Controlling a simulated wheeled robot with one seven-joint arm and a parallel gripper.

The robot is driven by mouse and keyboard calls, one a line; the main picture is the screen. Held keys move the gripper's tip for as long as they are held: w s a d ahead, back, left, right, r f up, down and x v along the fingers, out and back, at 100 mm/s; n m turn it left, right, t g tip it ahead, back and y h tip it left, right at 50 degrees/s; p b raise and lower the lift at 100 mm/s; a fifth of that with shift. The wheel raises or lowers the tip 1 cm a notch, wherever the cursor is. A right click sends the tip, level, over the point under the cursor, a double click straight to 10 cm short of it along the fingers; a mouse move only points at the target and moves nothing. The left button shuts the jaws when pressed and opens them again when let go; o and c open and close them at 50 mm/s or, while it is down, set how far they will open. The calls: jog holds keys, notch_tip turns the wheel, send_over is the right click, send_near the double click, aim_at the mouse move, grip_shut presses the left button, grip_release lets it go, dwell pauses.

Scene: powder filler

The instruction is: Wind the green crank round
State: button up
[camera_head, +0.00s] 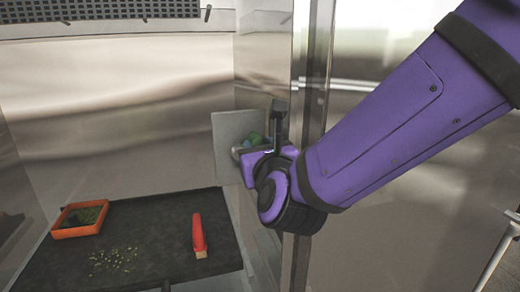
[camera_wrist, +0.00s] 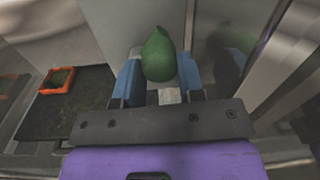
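The green crank's knob (camera_wrist: 158,56) shows in the wrist view, standing between the two blue fingers of my gripper (camera_wrist: 158,75). The fingers are spread on either side of it, with a thin gap visible on the right; I cannot tell if the left finger touches it. In the head view my gripper (camera_head: 248,147) is at the grey plate (camera_head: 228,140) on the cabinet's right side. The rest of the crank is mostly hidden.
A dark mat (camera_head: 150,235) covers the cabinet floor. An orange tray (camera_head: 79,219) with dark green contents, scattered yellowish grains (camera_head: 115,261) and a red-handled brush (camera_head: 199,235) are on it. A metal post (camera_head: 310,110) stands close to the right of my gripper.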

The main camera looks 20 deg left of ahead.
jog(key=shift+c, duration=1.2)
jog(key=s+a+f+n, duration=0.1)
jog(key=a+f+n, duration=0.1)
jog(key=n, duration=1.3)
jog(key=s+a+f+n+y, duration=0.1)
jog(key=s+a+f+n, duration=0.1)
jog(key=n, duration=1.3)
jog(key=shift+s+a+f+n+g, duration=0.3)
jog(key=shift+a+f+n+g, duration=0.1)
jog(key=shift+a, duration=0.5)
